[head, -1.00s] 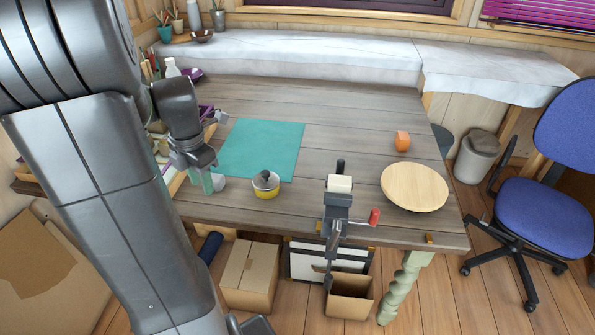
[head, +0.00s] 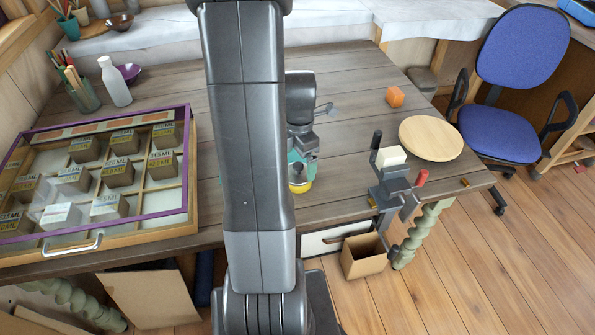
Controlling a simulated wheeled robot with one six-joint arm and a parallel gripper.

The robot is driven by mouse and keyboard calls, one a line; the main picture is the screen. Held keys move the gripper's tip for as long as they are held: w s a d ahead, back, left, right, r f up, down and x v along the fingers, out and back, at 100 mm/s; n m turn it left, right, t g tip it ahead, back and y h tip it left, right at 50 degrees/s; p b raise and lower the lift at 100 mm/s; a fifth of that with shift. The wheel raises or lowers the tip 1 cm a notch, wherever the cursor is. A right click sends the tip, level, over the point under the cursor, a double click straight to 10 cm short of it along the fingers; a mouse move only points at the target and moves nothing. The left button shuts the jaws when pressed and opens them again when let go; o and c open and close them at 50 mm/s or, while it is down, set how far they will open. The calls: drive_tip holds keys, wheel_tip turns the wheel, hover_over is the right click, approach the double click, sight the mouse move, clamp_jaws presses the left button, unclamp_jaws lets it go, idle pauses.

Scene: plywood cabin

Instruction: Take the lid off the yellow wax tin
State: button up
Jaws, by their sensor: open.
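The yellow wax tin (head: 301,187) stands on the wooden table near its front edge. Only its right part shows past my arm. Its dark-knobbed lid is mostly hidden by my gripper and arm. My gripper (head: 299,168) is open, with teal fingertips, directly over the tin in the picture. I cannot tell whether the fingers are around the lid's knob, touching it, or just above it.
A clamp-like tool (head: 392,180) is on the table's front edge, right of the tin. A purple-framed glass-topped case (head: 188,160) fills the table's left. Bare table lies between the tin and clamp.

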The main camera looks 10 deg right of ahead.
sight(300, 164)
drive_tip(key=shift+d+f, duration=0.15)
drive_tip(key=shift+f, duration=1.6)
drive_tip(key=shift+c, duration=0.5)
drive_tip(key=c, duration=1)
drive_tip(key=shift+o, duration=0.2)
drive_tip(key=shift+r, duration=0.1)
